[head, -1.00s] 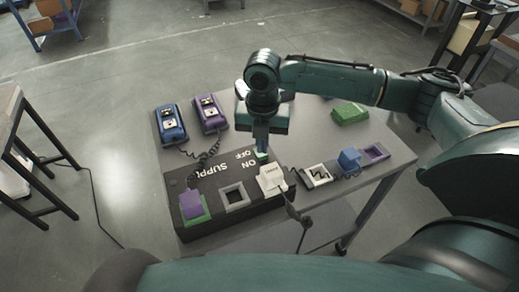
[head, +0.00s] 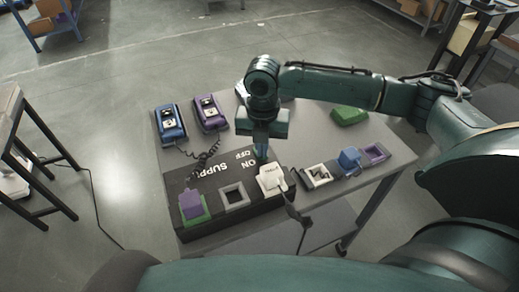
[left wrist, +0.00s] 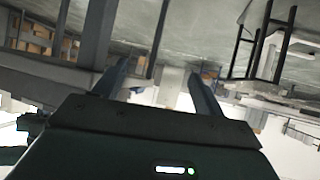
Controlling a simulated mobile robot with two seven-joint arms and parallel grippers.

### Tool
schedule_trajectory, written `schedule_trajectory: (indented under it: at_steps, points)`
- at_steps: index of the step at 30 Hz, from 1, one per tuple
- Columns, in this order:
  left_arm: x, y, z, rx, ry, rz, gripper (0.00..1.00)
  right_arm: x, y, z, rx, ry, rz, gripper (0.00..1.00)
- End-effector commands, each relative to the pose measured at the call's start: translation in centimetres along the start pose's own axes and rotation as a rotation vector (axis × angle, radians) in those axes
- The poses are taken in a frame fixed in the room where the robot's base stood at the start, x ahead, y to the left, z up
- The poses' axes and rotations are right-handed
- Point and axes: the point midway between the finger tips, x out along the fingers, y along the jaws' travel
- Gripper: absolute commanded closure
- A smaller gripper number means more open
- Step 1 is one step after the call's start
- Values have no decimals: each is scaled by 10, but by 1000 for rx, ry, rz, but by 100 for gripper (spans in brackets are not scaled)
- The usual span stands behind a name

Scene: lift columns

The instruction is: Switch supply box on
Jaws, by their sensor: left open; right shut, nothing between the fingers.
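The supply box (head: 232,222) is a long black box on the table in the head view, with white SUPPLY, ON and OFF lettering on top. My right gripper (head: 262,157) is shut and empty, pointing down at the box's far edge beside the OFF lettering. Its fingers hide the switch area, so I cannot tell the switch's position or whether they touch it. A purple plug (head: 191,203) in a green socket, an empty grey socket (head: 234,195) and a white plug (head: 271,179) sit along the box. My left gripper (left wrist: 160,85) is open and empty in the left wrist view.
The table (head: 345,200) also holds a blue device (head: 170,124), a purple device (head: 209,113), a green block (head: 349,114), a white-framed socket (head: 317,176), a blue plug (head: 349,159) and a purple socket (head: 375,153). A dark cable hangs from the white plug.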

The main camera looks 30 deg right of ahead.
Motion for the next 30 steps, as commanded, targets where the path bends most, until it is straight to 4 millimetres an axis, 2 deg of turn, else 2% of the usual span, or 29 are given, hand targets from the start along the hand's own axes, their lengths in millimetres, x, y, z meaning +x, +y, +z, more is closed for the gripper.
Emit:
schedule_trajectory:
  at_steps: [7, 9, 12, 19, 24, 30]
  points:
    - [0, 0, 0, 0, 0, 1, 30, 4, 0, 0, 1, 1, -2, 100]
    - [-7, 1, -11, 1, 1, 2, 30, -8, 0, 0, 1, 2, -2, 100]
    - [-12, -1, -16, 0, -8, -5, 30, -17, 0, 0, 1, 2, -2, 100]
    - [-19, -9, -8, -11, -67, -32, 30, -36, 0, 0, 0, 1, -1, 100]
    - [-25, -13, -11, -21, -93, -48, 30, -50, 0, 0, 0, 1, 0, 100]
    - [-22, -15, -10, -18, -100, -52, 30, -61, 0, 0, 0, 0, 0, 100]
